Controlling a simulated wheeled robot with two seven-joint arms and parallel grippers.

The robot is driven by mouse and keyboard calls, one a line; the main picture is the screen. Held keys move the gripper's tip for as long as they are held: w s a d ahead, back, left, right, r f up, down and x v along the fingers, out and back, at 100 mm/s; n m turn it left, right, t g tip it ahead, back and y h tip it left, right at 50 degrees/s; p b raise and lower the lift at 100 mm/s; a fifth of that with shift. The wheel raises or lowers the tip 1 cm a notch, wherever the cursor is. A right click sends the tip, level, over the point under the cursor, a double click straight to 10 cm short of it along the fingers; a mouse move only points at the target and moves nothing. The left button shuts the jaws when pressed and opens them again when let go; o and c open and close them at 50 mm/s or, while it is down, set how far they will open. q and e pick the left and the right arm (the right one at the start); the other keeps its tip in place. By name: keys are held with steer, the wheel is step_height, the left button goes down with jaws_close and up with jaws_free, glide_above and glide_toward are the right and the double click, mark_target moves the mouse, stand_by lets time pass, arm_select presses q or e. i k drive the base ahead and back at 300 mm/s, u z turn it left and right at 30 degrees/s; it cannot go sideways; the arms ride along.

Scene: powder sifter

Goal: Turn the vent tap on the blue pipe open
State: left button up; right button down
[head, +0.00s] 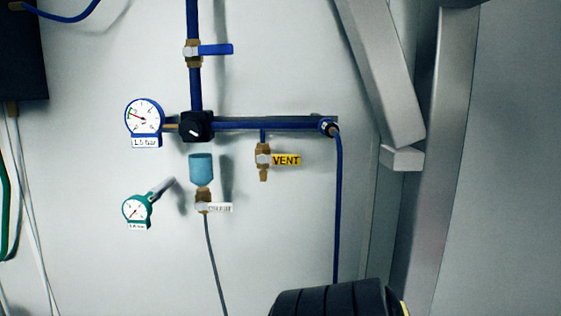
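The vent tap (263,155) is a small brass valve on a short stub under the horizontal blue pipe (270,125) in the head view. Its yellow handle (286,160), marked VENT, points right, level and across the upright stub. The tap's lower brass outlet points down. Neither of my grippers shows in the head view, and nothing touches the tap.
Above, a brass valve (193,52) has a blue lever (216,50) pointing right. Left are a blue-rimmed gauge (144,118) and a green gauge (137,209). Grey beams (380,65) stand right. A dark ribbed thing (335,300) is at the bottom.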

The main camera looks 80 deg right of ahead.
mark_target(276, 159)
steer(key=z, duration=2.6)
